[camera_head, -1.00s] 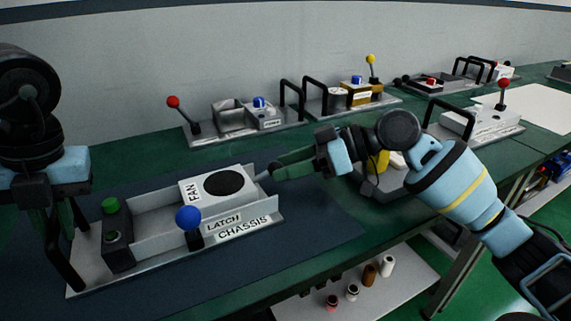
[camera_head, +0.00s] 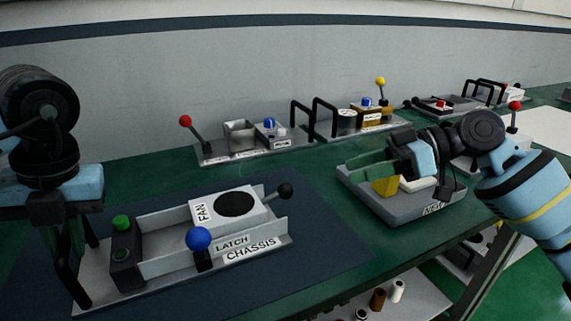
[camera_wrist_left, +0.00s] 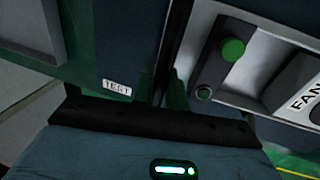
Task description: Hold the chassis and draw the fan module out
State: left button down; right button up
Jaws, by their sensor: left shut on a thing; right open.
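The chassis (camera_head: 160,265) is a grey tray on the dark mat, with a blue-knobbed latch (camera_head: 199,240) standing upright on its front side and a green button (camera_head: 121,222) at its left end. The white fan module (camera_head: 215,213) sits in its right part, its black knob (camera_head: 285,191) sticking out at the right end. My left gripper (camera_head: 72,238) is shut on the black handle (camera_head: 67,270) at the chassis's left end. In the left wrist view the chassis end and green button (camera_wrist_left: 232,49) show. My right gripper (camera_head: 372,165) is open above a grey tray, away from the fan.
The grey tray (camera_head: 400,211) right of the mat holds a yellow block (camera_head: 386,187) and a white piece (camera_head: 417,184). Other fixtures with levers (camera_head: 270,142) line the bench's back.

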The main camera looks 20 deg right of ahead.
pick_arm(q)
jog(key=c, duration=1.3)
grip_release()
jog(key=shift+w+f, duration=0.1)
jog(key=shift+f, duration=0.05)
jog(key=shift+r, duration=0.2)
jog(key=r, duration=0.3)
jog(key=d+r, duration=0.1)
jog(key=r, duration=0.3)
jog(key=d+r, duration=0.1)
jog(key=r, duration=0.3)
jog(key=shift+d+r, duration=0.15)
jog(key=shift+r, duration=0.1)
